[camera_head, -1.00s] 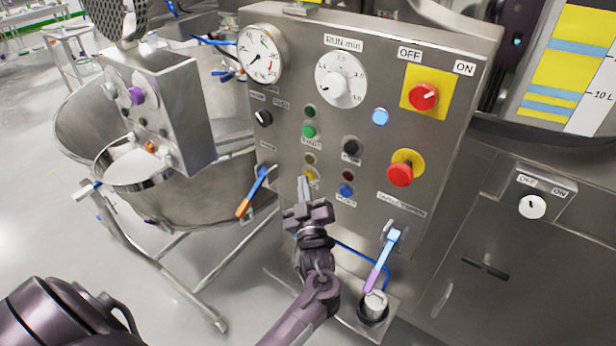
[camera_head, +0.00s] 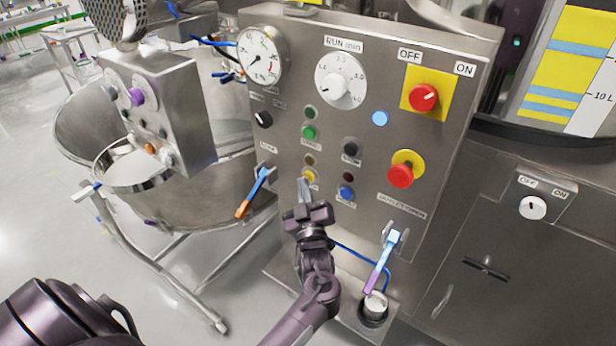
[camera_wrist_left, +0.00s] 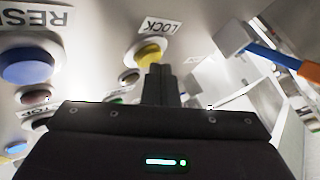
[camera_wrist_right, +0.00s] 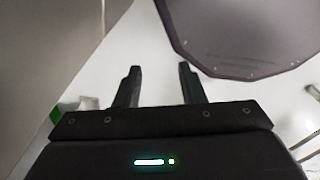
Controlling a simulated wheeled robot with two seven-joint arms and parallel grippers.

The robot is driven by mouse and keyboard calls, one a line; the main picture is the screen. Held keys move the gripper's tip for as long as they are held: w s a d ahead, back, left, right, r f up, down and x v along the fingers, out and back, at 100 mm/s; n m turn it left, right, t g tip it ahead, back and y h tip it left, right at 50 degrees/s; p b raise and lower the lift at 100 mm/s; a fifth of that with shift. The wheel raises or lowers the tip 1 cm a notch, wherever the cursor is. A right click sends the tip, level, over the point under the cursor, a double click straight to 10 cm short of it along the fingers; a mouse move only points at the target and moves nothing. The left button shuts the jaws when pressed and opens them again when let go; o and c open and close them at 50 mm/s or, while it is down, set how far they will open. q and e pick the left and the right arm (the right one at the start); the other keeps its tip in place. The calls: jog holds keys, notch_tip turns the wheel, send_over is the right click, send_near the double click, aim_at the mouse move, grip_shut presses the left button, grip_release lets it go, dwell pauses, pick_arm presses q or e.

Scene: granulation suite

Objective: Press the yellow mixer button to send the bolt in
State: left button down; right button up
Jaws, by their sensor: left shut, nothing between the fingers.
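The yellow button (camera_head: 310,176) is low on the steel control panel, left of the blue button. In the left wrist view the yellow button (camera_wrist_left: 149,54) has a LOCK label beside it. My left gripper (camera_head: 304,184) is shut and empty, its fingertips at the lower left of the yellow button in the head view. In the left wrist view the fingertips (camera_wrist_left: 158,72) overlap its lower edge; I cannot tell whether they touch it. My right gripper (camera_wrist_right: 160,72) is open and empty over the floor, seen only in its wrist view. No bolt can be made out.
The panel (camera_head: 440,130) also carries a green button (camera_head: 309,132), a blue button (camera_head: 346,193), a red stop knob (camera_head: 401,176) and a red switch (camera_head: 424,97). An orange-tipped lever (camera_head: 252,194) is left of my left gripper; a blue-purple lever (camera_head: 381,262) is to its right.

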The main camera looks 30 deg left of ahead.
pick_arm(q)
jog(key=shift+s, duration=0.6)
jog(key=s+p, duration=0.1)
jog(key=s, duration=0.1)
jog(key=s+p, duration=0.1)
jog(key=s, duration=0.2)
jog(key=shift+a+p, duration=0.2)
jog(key=shift+p, duration=0.1)
dwell(1.9)
